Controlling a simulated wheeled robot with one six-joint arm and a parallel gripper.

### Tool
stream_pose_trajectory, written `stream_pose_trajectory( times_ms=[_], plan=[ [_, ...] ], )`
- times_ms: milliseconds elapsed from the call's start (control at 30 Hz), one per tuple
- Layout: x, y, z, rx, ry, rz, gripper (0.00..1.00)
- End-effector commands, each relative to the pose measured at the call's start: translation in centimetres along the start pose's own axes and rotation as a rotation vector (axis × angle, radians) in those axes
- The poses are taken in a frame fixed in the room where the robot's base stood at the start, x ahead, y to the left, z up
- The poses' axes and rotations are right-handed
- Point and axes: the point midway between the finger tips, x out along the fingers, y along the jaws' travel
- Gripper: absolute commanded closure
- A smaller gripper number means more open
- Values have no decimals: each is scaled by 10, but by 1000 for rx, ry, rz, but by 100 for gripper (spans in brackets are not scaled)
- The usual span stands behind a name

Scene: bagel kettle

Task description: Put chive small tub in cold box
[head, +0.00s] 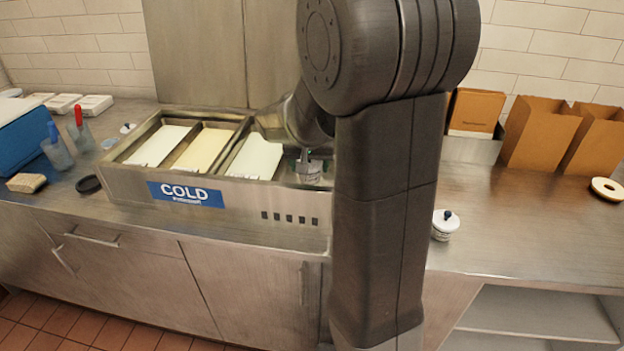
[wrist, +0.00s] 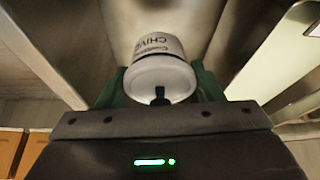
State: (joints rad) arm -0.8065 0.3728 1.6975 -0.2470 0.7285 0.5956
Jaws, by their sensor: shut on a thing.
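The chive small tub (wrist: 158,48) is white with dark lettering reading CHIVE and a dark knob on its lid. My gripper (wrist: 160,82), with green fingers, is shut on it in the wrist view. In the head view the tub (head: 308,171) shows small beneath my gripper (head: 306,158), over or inside the right-hand compartment of the cold box (head: 130,184). That box is steel with a blue COLD label. Whether the tub touches the compartment floor cannot be told. My arm hides the box's right end.
Pale lids or slabs (head: 255,157) fill the box's other compartments. Another small white tub (head: 445,226) stands on the counter to the right. Brown paper bags (head: 540,133) and a bagel (head: 607,189) are further right. A blue container (head: 22,140) is far left.

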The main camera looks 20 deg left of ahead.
Motion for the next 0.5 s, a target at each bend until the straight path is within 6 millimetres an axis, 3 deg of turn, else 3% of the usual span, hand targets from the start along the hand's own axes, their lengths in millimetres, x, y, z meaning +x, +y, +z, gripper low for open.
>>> stream_pose_trajectory(
  times_ms=[333, 500],
  plan=[
    [40, 0, 17, -1, -2, 2, 64],
    [49, 0, 20, 1, 1, 0, 64]
  ],
)
